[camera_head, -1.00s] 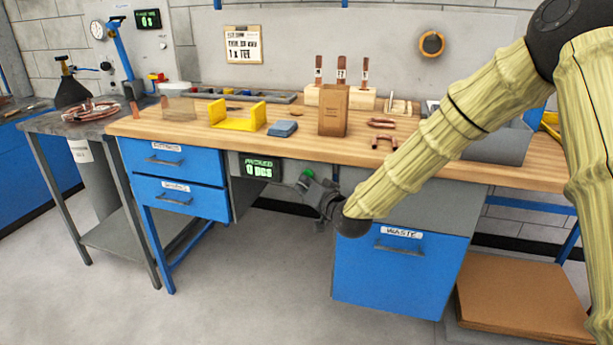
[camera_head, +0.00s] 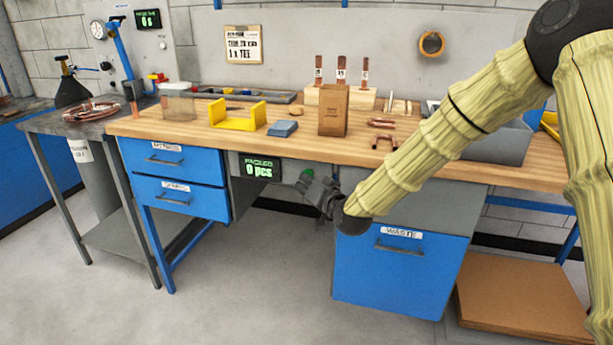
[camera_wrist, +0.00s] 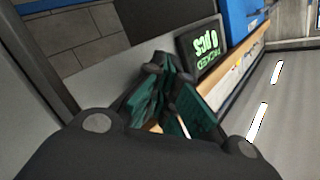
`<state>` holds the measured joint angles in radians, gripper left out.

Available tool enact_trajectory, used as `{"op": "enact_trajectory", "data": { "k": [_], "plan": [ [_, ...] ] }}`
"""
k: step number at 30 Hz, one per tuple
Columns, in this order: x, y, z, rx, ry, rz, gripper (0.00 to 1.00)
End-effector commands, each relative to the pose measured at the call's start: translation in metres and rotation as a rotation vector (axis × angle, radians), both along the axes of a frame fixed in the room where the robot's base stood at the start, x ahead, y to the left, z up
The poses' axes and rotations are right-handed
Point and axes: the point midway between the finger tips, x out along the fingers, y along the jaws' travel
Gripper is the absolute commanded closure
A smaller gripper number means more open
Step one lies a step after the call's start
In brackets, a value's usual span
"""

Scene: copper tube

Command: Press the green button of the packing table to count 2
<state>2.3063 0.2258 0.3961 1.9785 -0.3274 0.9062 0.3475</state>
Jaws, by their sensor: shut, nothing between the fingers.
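The packing table's green button (camera_head: 308,171) shows as a small green patch under the front edge of the top, right of the counter display. My gripper (camera_head: 311,183) is shut and empty, with its tip right at the button and covering part of it. I cannot tell whether it touches. The counter display (camera_head: 259,168) reads 0 pcs. In the wrist view, the same display (camera_wrist: 204,52) appears turned over beyond my gripper (camera_wrist: 168,80). I cannot make out the button there.
The wooden packing table (camera_head: 225,140) carries a yellow cradle (camera_head: 238,116), a brown paper bag (camera_head: 333,112) and copper pieces. Blue drawers (camera_head: 180,200) stand left of the display. A blue waste drawer (camera_head: 400,275) lies below my arm. The floor in front is clear.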

Motion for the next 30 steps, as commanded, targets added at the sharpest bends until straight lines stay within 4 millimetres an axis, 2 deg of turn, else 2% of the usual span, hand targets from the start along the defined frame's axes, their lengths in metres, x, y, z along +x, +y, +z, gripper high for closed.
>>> {"op": "enact_trajectory", "data": {
  "k": [18,30],
  "plan": [
    [0.002,-0.001,0.000,0.000,-0.001,-0.001,1.00],
    [-0.013,0.004,0.000,0.000,0.000,0.001,1.00]
  ]
}}
